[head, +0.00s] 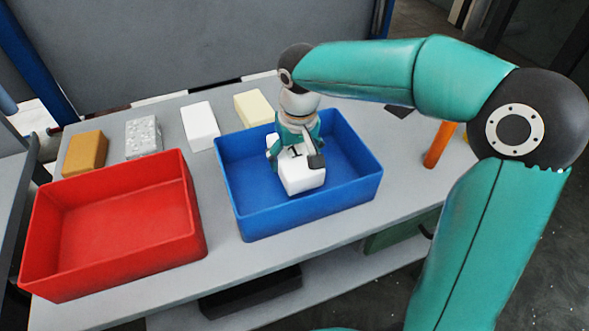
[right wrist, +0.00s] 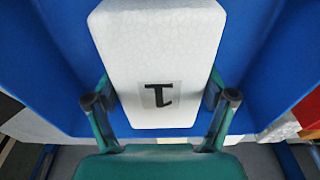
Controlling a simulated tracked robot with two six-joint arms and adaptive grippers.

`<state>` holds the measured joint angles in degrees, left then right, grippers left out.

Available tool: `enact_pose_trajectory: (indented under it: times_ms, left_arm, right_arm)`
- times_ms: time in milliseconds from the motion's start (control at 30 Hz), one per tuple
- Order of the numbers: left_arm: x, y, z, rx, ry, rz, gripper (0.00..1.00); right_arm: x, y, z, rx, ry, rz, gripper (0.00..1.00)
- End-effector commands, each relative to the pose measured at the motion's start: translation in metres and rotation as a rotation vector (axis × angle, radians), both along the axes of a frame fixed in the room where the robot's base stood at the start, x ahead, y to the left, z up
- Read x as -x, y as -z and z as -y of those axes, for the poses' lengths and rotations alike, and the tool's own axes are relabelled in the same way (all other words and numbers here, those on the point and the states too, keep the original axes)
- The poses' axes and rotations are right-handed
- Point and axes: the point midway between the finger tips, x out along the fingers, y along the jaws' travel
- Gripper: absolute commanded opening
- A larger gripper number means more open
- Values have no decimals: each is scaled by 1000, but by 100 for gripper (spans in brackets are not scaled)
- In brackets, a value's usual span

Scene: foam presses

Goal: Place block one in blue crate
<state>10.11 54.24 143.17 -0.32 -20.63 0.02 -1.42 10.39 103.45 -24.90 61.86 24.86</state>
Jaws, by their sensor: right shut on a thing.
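Block one (head: 302,178) is a white foam block; its printed "1" label shows in the right wrist view (right wrist: 160,60). My right gripper (head: 295,157) is shut on it, with a finger on each side in the right wrist view (right wrist: 164,103). The blue crate (head: 307,218) stands open on the grey table, right of the red crate. The gripper and block are over the blue crate's interior, within its rim outline. Whether the block touches the crate floor cannot be told. My left gripper is not in view.
The red crate (head: 120,266) is empty at the left. Behind the crates stand an orange-brown block (head: 85,153), a speckled grey block (head: 143,136), a white block (head: 200,126) and a cream block (head: 253,108).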

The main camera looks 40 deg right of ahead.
Motion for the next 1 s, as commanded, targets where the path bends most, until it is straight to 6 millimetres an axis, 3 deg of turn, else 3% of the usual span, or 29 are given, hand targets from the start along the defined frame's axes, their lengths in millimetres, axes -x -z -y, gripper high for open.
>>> enact_pose_trajectory:
  times_ms: [300, 700, 733, 800, 1000]
  left_arm:
    - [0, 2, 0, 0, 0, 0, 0]
    - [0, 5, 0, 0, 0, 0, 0]
    - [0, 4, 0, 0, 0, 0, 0]
    - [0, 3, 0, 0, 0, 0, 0]
    - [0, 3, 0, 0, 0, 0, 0]
  right_arm:
    - [1, 39, 0, -1, 1, -3, 53]
    - [0, 46, 0, 0, 1, 0, 53]
    - [0, 44, 0, 0, 1, 0, 87]
    - [0, 44, 0, 0, 1, 0, 99]
    - [0, 44, 0, 0, 1, -1, 100]
